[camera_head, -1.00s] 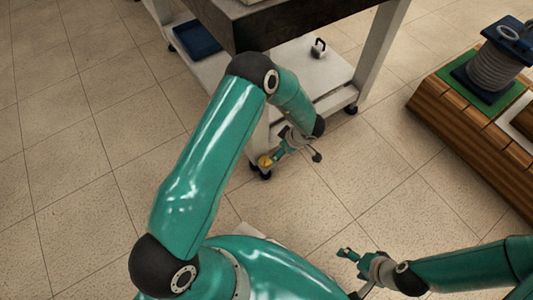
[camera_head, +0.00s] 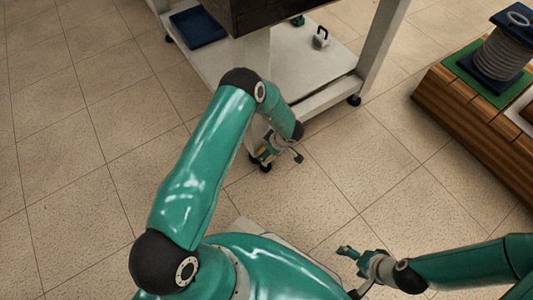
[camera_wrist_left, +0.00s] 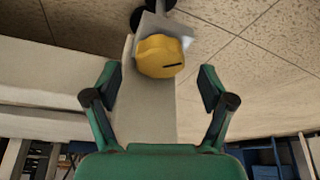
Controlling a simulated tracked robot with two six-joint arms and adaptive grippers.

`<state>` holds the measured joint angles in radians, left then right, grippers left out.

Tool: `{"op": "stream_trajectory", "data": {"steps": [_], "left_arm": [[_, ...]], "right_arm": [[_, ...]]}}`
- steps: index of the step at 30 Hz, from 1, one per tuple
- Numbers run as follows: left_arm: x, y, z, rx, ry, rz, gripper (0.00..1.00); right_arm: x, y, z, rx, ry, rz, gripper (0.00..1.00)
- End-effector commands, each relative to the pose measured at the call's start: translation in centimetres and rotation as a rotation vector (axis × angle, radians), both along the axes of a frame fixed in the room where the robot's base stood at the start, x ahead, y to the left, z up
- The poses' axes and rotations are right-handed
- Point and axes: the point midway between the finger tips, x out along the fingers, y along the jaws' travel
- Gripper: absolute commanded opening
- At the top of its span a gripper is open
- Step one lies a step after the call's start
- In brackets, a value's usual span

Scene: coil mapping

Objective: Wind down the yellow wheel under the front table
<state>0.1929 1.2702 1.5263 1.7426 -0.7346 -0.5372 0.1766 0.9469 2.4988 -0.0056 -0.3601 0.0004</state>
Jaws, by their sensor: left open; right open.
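The yellow wheel (camera_wrist_left: 160,58) shows in the left wrist view as a faceted knob with a dark slot, on a grey bracket by a pale table leg. It lies ahead of my left gripper (camera_wrist_left: 157,80), whose two green fingers are spread wide with the wheel centred beyond their tips. No contact is visible. My right gripper (camera_head: 346,252) is open and empty above the floor at lower right.
The table's white lower shelf (camera_head: 300,70) holds a blue tray (camera_head: 198,27) and a small white handled object (camera_head: 321,38). A black caster (camera_head: 354,100) stands under the right leg. A wooden bench (camera_head: 470,120) with a cable spool (camera_head: 502,50) is at right. Floor between is clear.

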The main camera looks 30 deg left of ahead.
Motion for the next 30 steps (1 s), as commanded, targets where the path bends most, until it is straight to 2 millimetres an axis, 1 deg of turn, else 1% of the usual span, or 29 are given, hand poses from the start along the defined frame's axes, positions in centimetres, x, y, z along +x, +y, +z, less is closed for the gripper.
{"op": "stream_trajectory", "data": {"steps": [1,6,15,16,26,27,30], "left_arm": [[0.0,0.3,-0.8,0.001,-0.001,0.002,0.82],[0.1,0.7,-1.8,0.001,-0.001,0.0,0.82],[0.1,0.8,-1.8,0.001,-0.001,0.0,0.82],[0.1,0.8,-1.8,0.001,-0.001,0.0,0.81],[0.1,0.8,-1.8,0.001,-0.001,0.0,0.26],[0.1,0.8,-1.8,0.001,-0.001,0.0,0.22],[0.1,0.8,-1.8,0.001,-0.001,-0.003,0.22]], "right_arm": [[0.0,0.0,-0.5,0.0,0.0,0.0,0.82],[0.0,0.0,-0.9,0.0,0.0,0.0,0.82],[0.0,0.0,-0.9,0.0,0.0,0.0,0.82],[0.0,0.0,-0.9,0.0,0.0,0.0,0.82],[0.0,0.0,-0.9,0.0,0.0,0.0,0.82],[0.0,0.0,-0.9,0.0,0.0,0.0,0.82],[0.0,0.0,-0.8,0.0,0.0,0.0,0.82]]}}
